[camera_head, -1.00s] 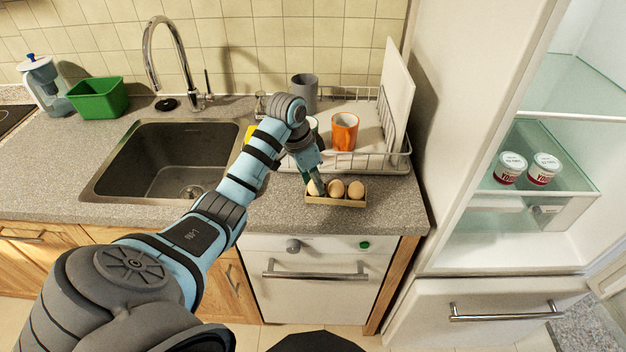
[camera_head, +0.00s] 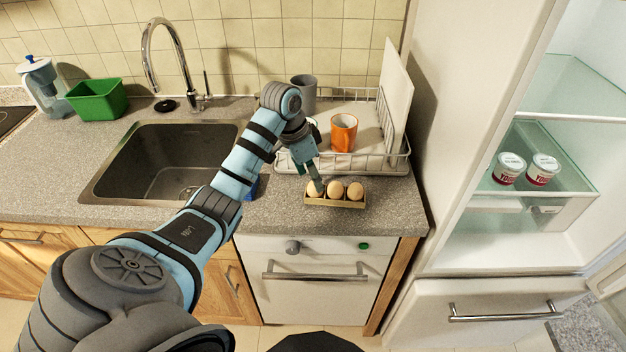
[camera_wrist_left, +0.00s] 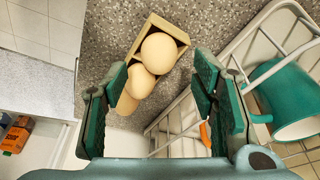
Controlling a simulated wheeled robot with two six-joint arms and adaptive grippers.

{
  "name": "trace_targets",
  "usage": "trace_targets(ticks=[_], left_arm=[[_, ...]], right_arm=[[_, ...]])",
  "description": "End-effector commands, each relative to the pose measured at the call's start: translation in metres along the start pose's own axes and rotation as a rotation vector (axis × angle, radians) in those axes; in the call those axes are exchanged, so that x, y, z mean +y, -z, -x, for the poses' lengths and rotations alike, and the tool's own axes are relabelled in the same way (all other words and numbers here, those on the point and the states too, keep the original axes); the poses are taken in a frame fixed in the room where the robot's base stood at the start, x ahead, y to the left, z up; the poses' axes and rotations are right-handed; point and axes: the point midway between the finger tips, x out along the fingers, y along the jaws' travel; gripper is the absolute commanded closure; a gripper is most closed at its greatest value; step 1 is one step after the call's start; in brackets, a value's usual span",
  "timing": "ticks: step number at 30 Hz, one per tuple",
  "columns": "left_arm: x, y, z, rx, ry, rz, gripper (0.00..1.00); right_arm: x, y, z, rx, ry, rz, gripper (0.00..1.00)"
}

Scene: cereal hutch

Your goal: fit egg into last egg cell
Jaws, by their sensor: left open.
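The brown egg box (camera_head: 335,203) stands on the counter in front of the dish rack. Three eggs sit in a row in it: a left egg (camera_head: 315,188), a middle egg (camera_head: 336,189) and a right egg (camera_head: 355,191). My left gripper (camera_head: 309,176) is open, just above and behind the left egg, with one finger close to it. In the left wrist view, the open gripper (camera_wrist_left: 162,72) has nothing held between its fingers. My right gripper is not in view.
The dish rack (camera_head: 398,160) holds an orange mug (camera_head: 343,132) and a white board (camera_head: 396,85) just behind the box. A teal mug (camera_wrist_left: 295,100) shows in the wrist view. The sink (camera_head: 165,165) lies left. Counter right of the box is clear.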

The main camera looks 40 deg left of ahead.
Motion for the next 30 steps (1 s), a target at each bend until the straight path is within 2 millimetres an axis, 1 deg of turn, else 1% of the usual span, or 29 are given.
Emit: trace_targets(ticks=[1,3,6,9,13,28,30], left_arm=[[-0.001,0.001,0.015,0.003,0.005,0.0,0.47],[-0.001,0.001,0.037,0.003,0.006,-0.001,0.47],[-0.001,0.003,0.071,0.001,0.003,-0.001,0.47],[-0.001,0.002,0.09,0.001,0.002,0.001,0.47],[0.0,0.001,0.096,0.001,0.0,0.0,0.47],[0.0,0.0,0.093,0.002,0.0,-0.001,0.47],[0.004,0.005,0.09,0.022,-0.008,-0.028,0.47]], right_arm=[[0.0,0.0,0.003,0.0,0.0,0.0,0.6],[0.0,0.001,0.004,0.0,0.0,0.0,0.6],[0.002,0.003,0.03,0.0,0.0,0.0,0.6],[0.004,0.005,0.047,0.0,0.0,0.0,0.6],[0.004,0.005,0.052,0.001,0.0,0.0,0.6],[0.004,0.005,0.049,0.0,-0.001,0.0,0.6],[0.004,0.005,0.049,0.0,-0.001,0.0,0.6]])
